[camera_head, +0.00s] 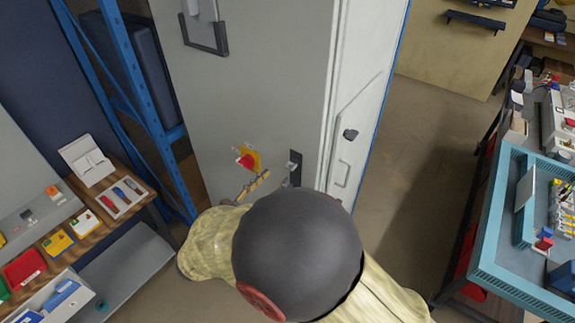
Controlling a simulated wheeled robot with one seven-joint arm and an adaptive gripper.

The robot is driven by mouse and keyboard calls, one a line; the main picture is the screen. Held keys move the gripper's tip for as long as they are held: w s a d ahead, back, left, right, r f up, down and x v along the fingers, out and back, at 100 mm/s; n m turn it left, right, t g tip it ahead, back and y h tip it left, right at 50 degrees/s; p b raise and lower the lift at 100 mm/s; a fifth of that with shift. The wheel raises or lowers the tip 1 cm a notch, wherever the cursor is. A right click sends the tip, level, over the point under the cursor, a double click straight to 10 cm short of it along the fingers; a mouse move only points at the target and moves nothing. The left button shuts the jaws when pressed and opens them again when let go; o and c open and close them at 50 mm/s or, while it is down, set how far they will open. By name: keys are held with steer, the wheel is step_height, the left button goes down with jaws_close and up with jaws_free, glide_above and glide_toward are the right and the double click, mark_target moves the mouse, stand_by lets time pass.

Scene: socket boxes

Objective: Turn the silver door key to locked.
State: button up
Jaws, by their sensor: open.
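A grey cabinet door (262,85) stands upright in the middle of the camera_head view. A black lock plate (294,166) is on its lower right part, and small details just below it are too small to tell. I cannot make out the silver key or its position. A red and yellow switch (247,159) is left of the plate, with a tan rod-like piece (254,186) below it. My arm, with a dark round joint and a pale yellow cover, fills the lower middle in front of the door's lower part. My gripper is hidden behind it.
A wooden shelf (147,207) with trays and coloured boxes stands at the left, beside a blue rack post (137,92). A teal-edged workbench (484,248) with parts stands at the right. The floor (410,150) between cabinet and bench is clear.

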steer(key=x, duration=0.6)
steer(key=shift+w+d, duration=0.2)
steer(key=shift+w, duration=0.05)
steer(key=shift+c, duration=0.7)
jaws_close()
